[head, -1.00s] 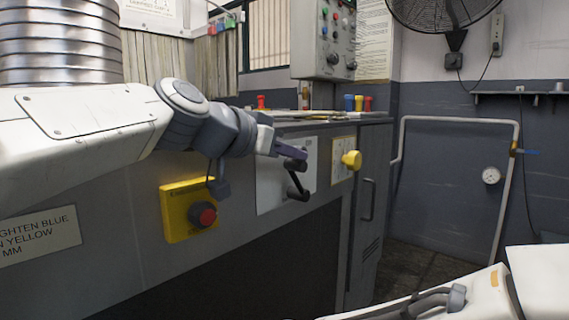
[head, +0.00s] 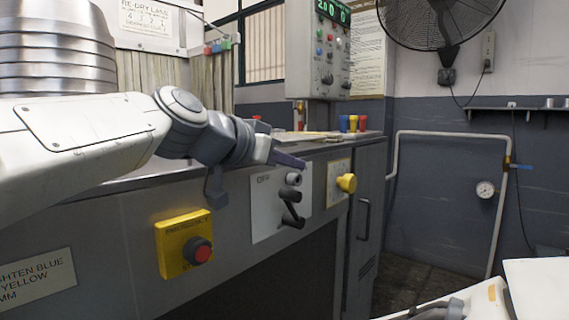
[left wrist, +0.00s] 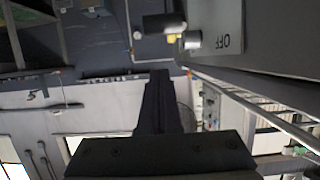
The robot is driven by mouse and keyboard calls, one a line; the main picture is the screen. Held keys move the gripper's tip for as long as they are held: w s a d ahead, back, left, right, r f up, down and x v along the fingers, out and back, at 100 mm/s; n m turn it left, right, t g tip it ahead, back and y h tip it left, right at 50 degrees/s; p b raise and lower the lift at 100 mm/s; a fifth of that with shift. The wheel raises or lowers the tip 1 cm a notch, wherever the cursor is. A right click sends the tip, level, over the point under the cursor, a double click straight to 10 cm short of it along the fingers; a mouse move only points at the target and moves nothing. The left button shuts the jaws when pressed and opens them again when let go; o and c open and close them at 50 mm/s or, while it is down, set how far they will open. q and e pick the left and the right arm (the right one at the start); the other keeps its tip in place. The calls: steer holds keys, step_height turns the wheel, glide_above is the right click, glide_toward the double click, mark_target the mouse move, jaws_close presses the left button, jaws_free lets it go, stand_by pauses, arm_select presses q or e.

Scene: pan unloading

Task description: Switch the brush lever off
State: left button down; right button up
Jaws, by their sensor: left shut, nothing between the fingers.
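The brush lever (head: 291,205) is black and sits on a pale plate (head: 262,222) on the machine's front, with OFF printed at its upper left. Its dark arm slants down to the right, below a short grey cylinder (head: 293,178). My left gripper (head: 290,160) is shut and empty, at the plate's top edge just above the lever, and appears apart from it. In the left wrist view, the shut fingers (left wrist: 160,95) point toward the black lever grip (left wrist: 165,23), with OFF to its right. My right gripper is not in view.
A yellow box with a red emergency button (head: 183,244) is left of the plate. A yellow knob (head: 346,183) on a cream plate is to the right. A control box (head: 318,50) stands above. Open floor (head: 405,285) lies right of the cabinet.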

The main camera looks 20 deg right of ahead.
arm_select(q)
steer(key=v, duration=0.8)
steer(key=shift+a+f+p, duration=0.3)
steer(key=shift+s, duration=0.1)
